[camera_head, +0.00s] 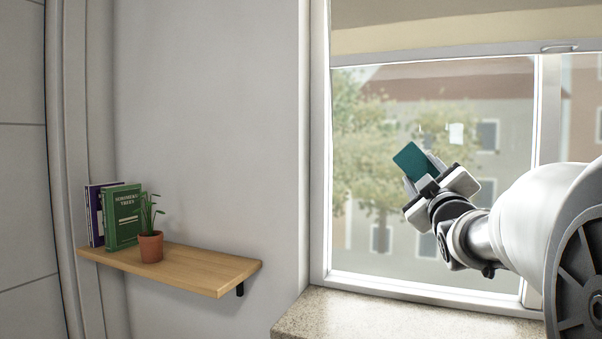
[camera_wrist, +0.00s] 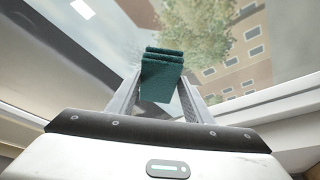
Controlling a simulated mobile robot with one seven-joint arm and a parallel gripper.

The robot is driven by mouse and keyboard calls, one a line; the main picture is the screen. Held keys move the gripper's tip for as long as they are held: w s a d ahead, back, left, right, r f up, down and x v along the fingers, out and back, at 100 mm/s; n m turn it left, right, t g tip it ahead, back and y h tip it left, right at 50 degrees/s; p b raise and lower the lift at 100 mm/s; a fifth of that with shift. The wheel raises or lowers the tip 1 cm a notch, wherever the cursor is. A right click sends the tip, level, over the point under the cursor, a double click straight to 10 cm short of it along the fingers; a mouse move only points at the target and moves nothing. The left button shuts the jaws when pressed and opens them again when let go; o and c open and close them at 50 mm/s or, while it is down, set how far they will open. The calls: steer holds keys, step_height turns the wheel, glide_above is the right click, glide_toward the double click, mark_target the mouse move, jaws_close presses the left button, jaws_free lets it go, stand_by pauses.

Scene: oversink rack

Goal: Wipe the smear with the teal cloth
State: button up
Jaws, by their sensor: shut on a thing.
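The teal cloth (camera_head: 411,158) is a folded pad held between the fingers of my gripper (camera_head: 422,178), in front of the window pane. In the wrist view the cloth (camera_wrist: 162,75) shows as stacked layers between the two fingers of my gripper (camera_wrist: 160,92), which are shut on it. I cannot tell whether the cloth touches the glass. Faint pale streaks (camera_wrist: 130,52) show on the glass just left of the cloth in the wrist view and may be the smear. In the head view the smear is not clearly made out.
The window's pale frame (camera_head: 318,150) and a speckled stone sill (camera_head: 330,318) border the pane. On the left wall a wooden shelf (camera_head: 205,268) holds two books (camera_head: 122,215) and a potted plant (camera_head: 151,246). The wall between shelf and window is bare.

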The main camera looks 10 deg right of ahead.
steer(key=s+d, duration=0.4)
steer(key=d, duration=0.2)
steer(key=shift+s+d, duration=0.2)
steer(key=shift+d, duration=0.1)
stand_by(0.5)
